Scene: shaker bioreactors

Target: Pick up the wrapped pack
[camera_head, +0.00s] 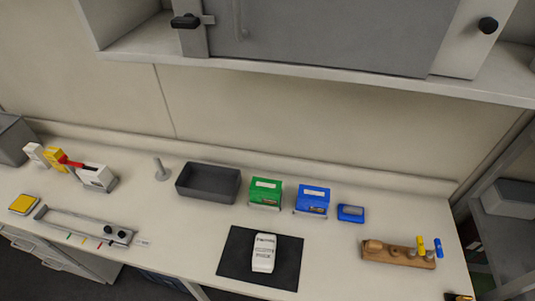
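A white wrapped pack (263,253) with dark printing near its top lies on a black mat (231,262) near the front of the bench. Nothing is touching the pack from above, and its top and sides show freely. Neither of my grippers can be made out in the head view.
Behind the mat stand a dark grey open bin (208,183), a green box (265,193), a blue box (312,200) and a small blue case (351,213). A wooden rack (398,254) is at right. A metal-railed fixture (85,226) is at left. A cabinet (320,35) overhangs the bench.

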